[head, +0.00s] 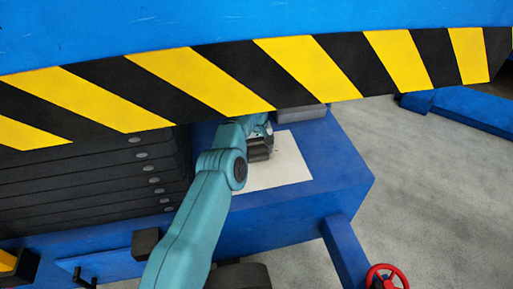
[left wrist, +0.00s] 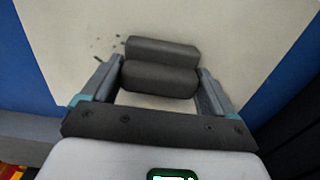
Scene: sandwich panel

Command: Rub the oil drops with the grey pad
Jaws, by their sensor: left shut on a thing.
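My left gripper (head: 262,140) is shut on the dark grey pad (head: 260,153) over the white plate (head: 291,172). In the left wrist view the grey pad (left wrist: 160,50) sits between the two fingers, its far part extending past the fingertips. Several small dark oil drops (left wrist: 94,44) lie on the white plate (left wrist: 235,35) just to the left of the pad's far edge. I cannot tell whether the pad touches the plate. Any drops beneath the pad are hidden. My right gripper is not in view.
A yellow-and-black striped beam (head: 200,80) hangs low across the head view, above my left arm. Dark stacked slabs (head: 90,180) stand left of the arm. The plate lies on a blue base (head: 335,170). A red handwheel (head: 386,277) is at the lower right.

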